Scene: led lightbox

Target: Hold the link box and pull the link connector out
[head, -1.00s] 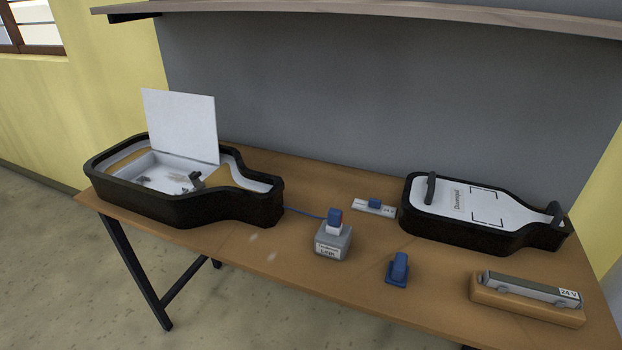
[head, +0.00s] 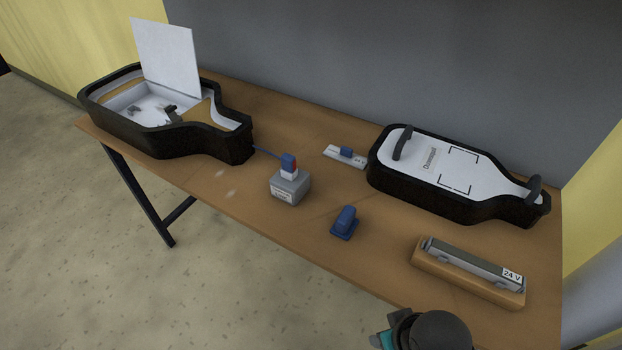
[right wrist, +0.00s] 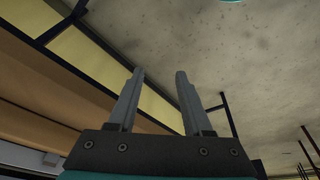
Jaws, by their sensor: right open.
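The link box (head: 289,188) is a small grey block with a white label, standing on the wooden table near its front edge. A blue cable (head: 265,153) runs from the connector to the left black case. In the right wrist view my right gripper (right wrist: 160,75) is open with nothing between its fingers. In the head view only part of my right arm shows at the bottom edge, well apart from the link box. My left gripper is not in view.
An open black case (head: 205,145) with a raised white lid stands at the left. A closed black case (head: 460,203) lies at the right. A blue piece (head: 345,222), a small white strip (head: 336,153) and a 24 V unit on a wooden block (head: 460,281) are nearby.

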